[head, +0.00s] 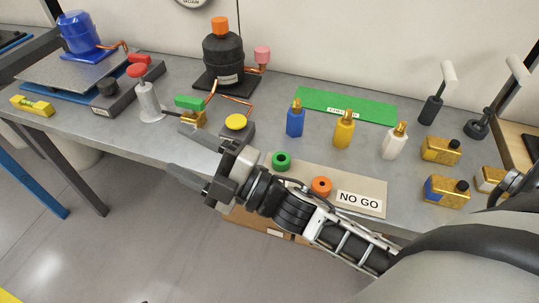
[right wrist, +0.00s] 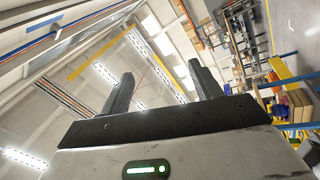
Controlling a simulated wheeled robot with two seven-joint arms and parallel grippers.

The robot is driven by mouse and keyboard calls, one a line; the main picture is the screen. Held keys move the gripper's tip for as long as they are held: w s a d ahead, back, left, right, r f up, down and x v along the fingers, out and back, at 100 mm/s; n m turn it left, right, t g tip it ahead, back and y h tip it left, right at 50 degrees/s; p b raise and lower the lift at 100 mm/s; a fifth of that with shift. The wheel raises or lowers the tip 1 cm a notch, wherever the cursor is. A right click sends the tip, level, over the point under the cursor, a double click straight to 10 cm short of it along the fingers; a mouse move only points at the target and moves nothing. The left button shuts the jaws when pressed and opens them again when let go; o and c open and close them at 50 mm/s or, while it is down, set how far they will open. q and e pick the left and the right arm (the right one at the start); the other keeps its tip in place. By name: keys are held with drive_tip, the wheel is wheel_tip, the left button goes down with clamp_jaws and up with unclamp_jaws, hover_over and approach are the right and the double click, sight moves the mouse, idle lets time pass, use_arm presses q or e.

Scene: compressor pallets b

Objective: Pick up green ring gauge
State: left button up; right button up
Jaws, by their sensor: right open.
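The green ring gauge (head: 282,160) lies on the grey workbench, at the upper left corner of the beige NO GO mat (head: 374,183). An orange ring gauge (head: 321,186) lies on that mat to its right. My right gripper (head: 180,152) is open and empty in the head view, to the left of the green ring and near the bench's front edge. In the right wrist view its two fingers (right wrist: 160,90) stand apart with nothing between them, facing the ceiling and far shelves; no ring shows there. My left gripper is not in view.
A green mat (head: 345,104) lies farther back. A black compressor (head: 223,55) and a yellow-capped part (head: 236,124) stand to the left.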

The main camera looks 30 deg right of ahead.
drive_tip(key=s+a+r+n+g+y, duration=0.2)
drive_tip(key=a+r+n+g+y, duration=0.35)
drive_tip(key=n, duration=0.75)
drive_tip(key=n+g+h+p, duration=0.2)
drive_tip(key=n+g+h, duration=1)
drive_tip(key=n+h, duration=1.15)
hover_over(281, 155)
drive_tip(key=s, duration=0.1)
drive_tip(key=f+n+y, duration=0.1)
drive_tip(key=f, duration=0.3)
drive_tip(key=f+n+y, duration=0.2)
drive_tip(key=f, duration=0.2)
drive_tip(key=f+n+y, duration=0.1)
drive_tip(key=f, duration=0.2)
drive_tip(key=shift+a+f+n+t+y, duration=0.25)
drive_tip(key=shift+f+y, duration=0.15)
wheel_tip(281, 155, down, 5)
drive_tip(key=shift+f+p, duration=0.15)
drive_tip(key=shift+p, duration=0.7)
drive_tip(key=shift+f, duration=0.25)
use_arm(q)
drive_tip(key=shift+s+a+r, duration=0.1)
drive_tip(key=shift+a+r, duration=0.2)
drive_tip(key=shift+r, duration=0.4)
use_arm(e)
drive_tip(key=c, duration=1.1)
